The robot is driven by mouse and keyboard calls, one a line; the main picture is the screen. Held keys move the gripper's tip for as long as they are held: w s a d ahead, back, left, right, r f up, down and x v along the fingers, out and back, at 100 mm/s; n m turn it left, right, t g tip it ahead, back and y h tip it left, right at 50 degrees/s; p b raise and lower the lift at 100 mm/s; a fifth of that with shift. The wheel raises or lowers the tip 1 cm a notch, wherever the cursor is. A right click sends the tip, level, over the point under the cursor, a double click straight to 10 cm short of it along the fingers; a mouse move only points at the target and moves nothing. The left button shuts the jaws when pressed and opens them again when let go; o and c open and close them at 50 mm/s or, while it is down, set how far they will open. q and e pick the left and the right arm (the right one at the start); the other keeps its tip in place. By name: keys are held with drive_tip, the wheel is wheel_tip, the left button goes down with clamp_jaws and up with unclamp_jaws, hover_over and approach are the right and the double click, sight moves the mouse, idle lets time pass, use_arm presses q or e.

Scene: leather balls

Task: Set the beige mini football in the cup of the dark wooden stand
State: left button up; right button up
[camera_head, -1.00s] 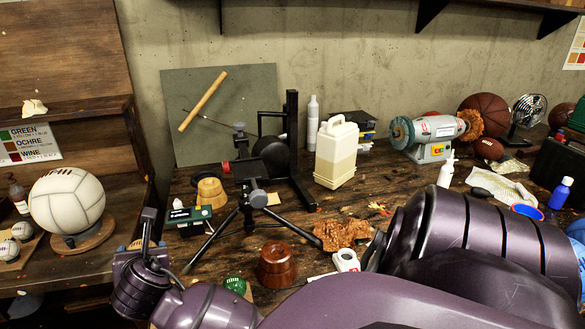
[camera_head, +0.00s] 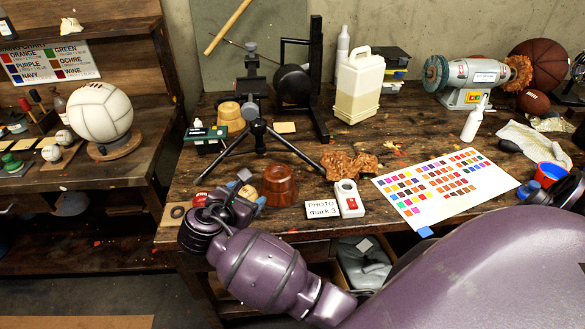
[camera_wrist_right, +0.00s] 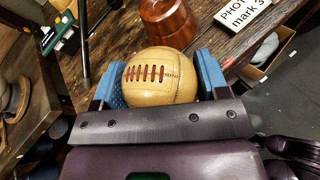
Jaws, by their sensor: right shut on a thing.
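The beige mini football (camera_wrist_right: 160,75), with reddish-brown laces, sits between the blue finger pads of my right gripper (camera_wrist_right: 160,85) in the right wrist view. The gripper is shut on it. In the head view my right gripper (camera_head: 238,188) is at the table's front edge, just left of the dark wooden stand, and largely hides the ball. The stand (camera_head: 281,186) is reddish-brown turned wood, upright on the table. It also shows just beyond the ball in the wrist view (camera_wrist_right: 170,22), apart from it. The inside of its cup is not clearly visible. My left gripper is out of view.
A black tripod (camera_head: 258,128) stands behind the stand. A brown crumpled piece (camera_head: 350,165), a white device (camera_head: 348,198) and a "PHOTO mark 3" card (camera_head: 322,208) lie to its right. A colour chart (camera_head: 445,185) lies farther right. A white ball (camera_head: 99,112) rests on the left shelf.

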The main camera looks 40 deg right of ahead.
drive_tip(key=w+d, duration=0.3)
drive_tip(key=d, duration=0.2)
drive_tip(key=w+d, duration=0.3)
drive_tip(key=d, duration=0.2)
drive_tip(key=w+d, duration=0.3)
drive_tip(key=d, duration=0.2)
drive_tip(key=shift+d+p, duration=0.2)
drive_tip(key=shift+p, duration=0.15)
drive_tip(key=shift+f, duration=1.8)
drive_tip(key=shift+f, duration=0.1)
drive_tip(key=o, duration=1)
drive_tip(key=shift+c, duration=0.2)
